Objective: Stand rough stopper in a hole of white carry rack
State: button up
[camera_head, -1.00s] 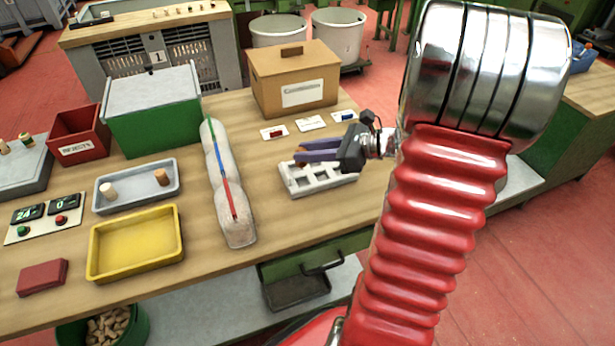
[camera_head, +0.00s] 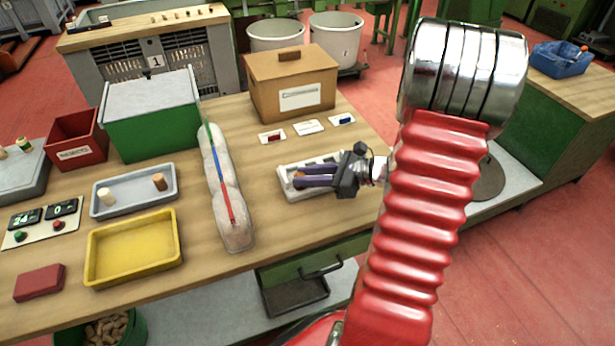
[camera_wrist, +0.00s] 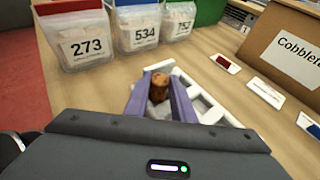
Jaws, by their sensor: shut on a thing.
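My gripper (camera_head: 299,177) is low over the white carry rack (camera_head: 290,196), with its two purple fingers shut on a brown, rough-looking stopper (camera_wrist: 159,87). In the wrist view the stopper shows between the fingertips, with part of the rack (camera_wrist: 215,112) in front and to the right. In the head view only a small bit of the stopper shows at the fingertips, at the rack's left part. My fingers cover part of the rack. I cannot tell whether the stopper's lower end is inside a hole.
A cardboard box (camera_head: 292,85) stands behind the rack, with small cards (camera_head: 308,127) between. A grey tray (camera_head: 134,190) holds a pale and a brown stopper. A yellow tray (camera_head: 133,247) is empty. Labelled bags (camera_wrist: 78,42) show in the wrist view.

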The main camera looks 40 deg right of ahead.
jog(key=shift+f, duration=0.25)
jog(key=shift+f, duration=0.1)
jog(key=o, duration=1)
jog(key=v, duration=1.2)
